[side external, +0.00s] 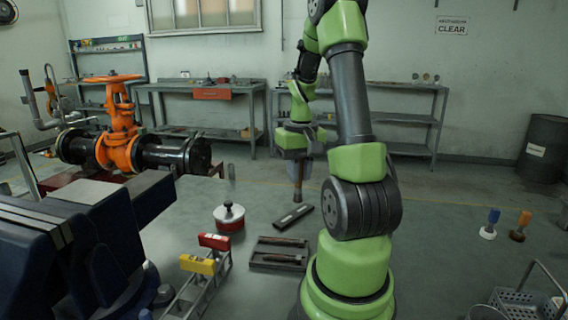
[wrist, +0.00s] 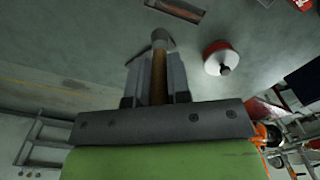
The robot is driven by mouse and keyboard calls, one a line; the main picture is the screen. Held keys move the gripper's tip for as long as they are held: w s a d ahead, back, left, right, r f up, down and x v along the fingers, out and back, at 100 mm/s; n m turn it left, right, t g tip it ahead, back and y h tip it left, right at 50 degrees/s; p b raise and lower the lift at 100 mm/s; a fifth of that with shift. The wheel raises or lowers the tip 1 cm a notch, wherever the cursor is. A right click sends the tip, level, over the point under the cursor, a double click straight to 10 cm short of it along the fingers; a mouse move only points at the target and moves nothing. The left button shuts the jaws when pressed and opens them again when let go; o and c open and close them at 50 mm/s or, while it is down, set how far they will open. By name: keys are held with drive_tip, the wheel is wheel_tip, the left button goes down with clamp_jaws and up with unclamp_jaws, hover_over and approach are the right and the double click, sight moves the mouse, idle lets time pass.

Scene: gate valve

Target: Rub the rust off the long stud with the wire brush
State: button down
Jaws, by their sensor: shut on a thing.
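My gripper (side external: 297,168) is shut on a brown shaft with a grey end, which looks like the wire brush (side external: 298,190). It hangs upright, end down, above the floor. In the wrist view the wire brush (wrist: 159,72) lies between the two fingers (wrist: 158,90), its grey end pointing away; bristles cannot be made out. A dark tray (side external: 262,265) holds two rusty brown rods in separate slots. The far rod (side external: 284,240) looks slightly longer, so it may be the long stud; the near rod (side external: 284,259) lies parallel. The brush is apart from both.
A dark flat holder (side external: 293,217) with pale patches lies between brush and tray. A red-and-white round container (side external: 229,219) with a black knob stands left. A rack with red and yellow blocks (side external: 198,267) is near left. An orange gate valve (side external: 120,135) stands behind.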

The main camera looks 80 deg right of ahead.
sight(298, 186)
drive_tip(key=shift+f, duration=5.2)
drive_tip(key=shift+w+f, duration=0.1)
drive_tip(key=shift+w, duration=0.2)
drive_tip(key=shift+w+a, duration=0.1)
drive_tip(key=shift+w, duration=0.65)
drive_tip(key=w, duration=0.3)
drive_tip(key=shift+a+f, duration=0.15)
drive_tip(key=shift+f, duration=0.2)
drive_tip(key=shift+w+a, duration=0.15)
drive_tip(key=shift+w, duration=1.8)
drive_tip(key=shift+s+d+r, duration=0.1)
drive_tip(key=shift+s+d, duration=0.1)
drive_tip(key=shift+s, duration=2.1)
drive_tip(key=shift+s+d, duration=0.2)
drive_tip(key=shift+s, duration=2.05)
drive_tip(key=shift+r, duration=4.05)
drive_tip(key=shift+w, duration=0.1)
